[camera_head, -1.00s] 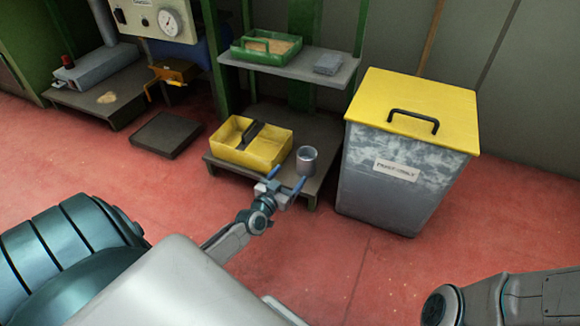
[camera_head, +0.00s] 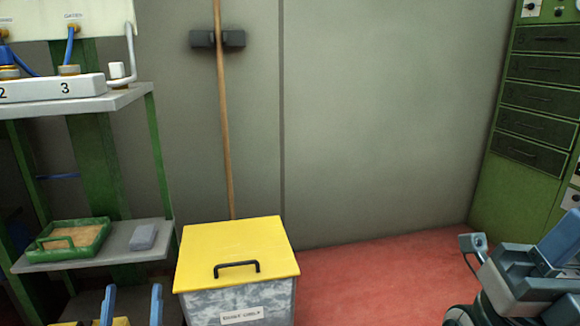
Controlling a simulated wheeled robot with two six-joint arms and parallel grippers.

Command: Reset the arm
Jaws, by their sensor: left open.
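My left gripper (camera_head: 132,303) shows at the bottom left edge as two blue fingers pointing up, spread apart with a gap between them. It is open, and nothing shows between the fingers. Its body is below the frame. A sliver of the yellow tray (camera_head: 93,323) shows at the bottom edge around the left finger; whether they touch cannot be told. On the right edge, part of my right arm (camera_head: 515,285) shows, grey with a blue piece. Whether its jaws are open or shut cannot be made out.
A grey bin with a yellow lid (camera_head: 225,248) stands at bottom centre, right of my left gripper. A green-framed shelf (camera_head: 120,243) holds a green tray (camera_head: 95,232) and a grey block (camera_head: 143,237). A green drawer cabinet (camera_head: 540,95) stands right. Red floor (camera_head: 380,280) is clear between.

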